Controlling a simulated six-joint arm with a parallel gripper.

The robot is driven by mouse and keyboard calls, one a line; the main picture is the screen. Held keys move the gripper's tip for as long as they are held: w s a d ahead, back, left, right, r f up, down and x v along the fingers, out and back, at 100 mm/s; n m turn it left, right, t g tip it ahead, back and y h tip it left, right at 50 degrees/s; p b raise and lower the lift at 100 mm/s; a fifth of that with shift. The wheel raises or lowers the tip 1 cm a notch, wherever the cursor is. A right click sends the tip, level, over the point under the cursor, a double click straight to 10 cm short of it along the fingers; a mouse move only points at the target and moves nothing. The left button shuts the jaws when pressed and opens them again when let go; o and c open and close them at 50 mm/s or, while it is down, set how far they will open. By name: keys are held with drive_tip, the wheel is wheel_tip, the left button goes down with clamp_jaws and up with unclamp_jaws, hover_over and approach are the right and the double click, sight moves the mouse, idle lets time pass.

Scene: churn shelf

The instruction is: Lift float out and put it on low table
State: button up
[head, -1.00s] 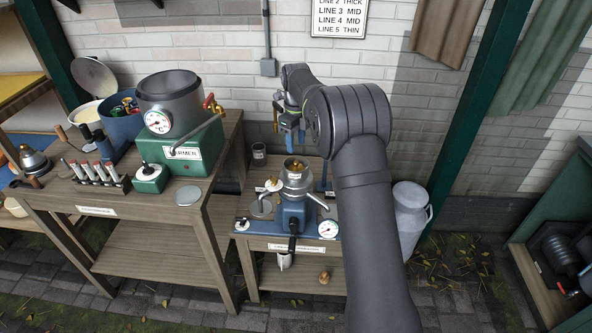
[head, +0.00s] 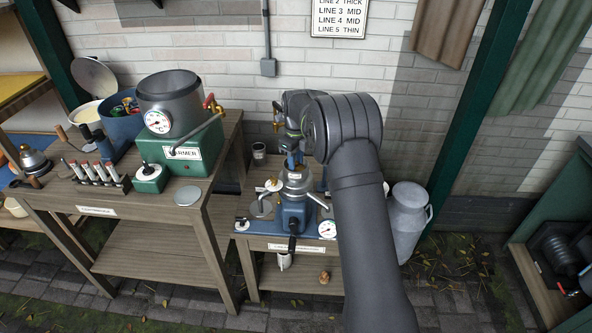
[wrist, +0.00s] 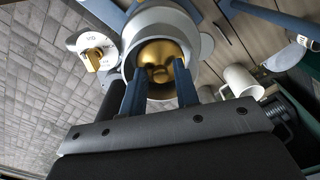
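The brass float (wrist: 160,60) sits inside the round metal bowl of the separator in the wrist view. The separator's silver body (head: 296,184) stands on the low table (head: 255,244); in the head view my gripper hides the float. My gripper (head: 293,160) points down just above the bowl. In the wrist view my gripper's two blue fingers (wrist: 160,80) are apart, one on each side of the float's near part. I cannot tell whether they touch it.
A taller workbench (head: 105,212) with a green warmer (head: 182,150) stands left. A grey milk can (head: 409,220) stands right of the low table.

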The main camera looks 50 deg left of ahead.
clamp_jaws()
drive_tip(key=shift+r, duration=0.45)
wheel_tip(320, 180, up, 4)
drive_tip(key=shift+f, duration=0.2)
drive_tip(key=w+d+r, duration=0.5)
drive_tip(key=d+r, duration=0.1)
drive_tip(key=d, duration=0.4)
drive_tip(key=shift+w+d+r, duration=0.15)
drive_tip(key=shift+w+r, duration=0.15)
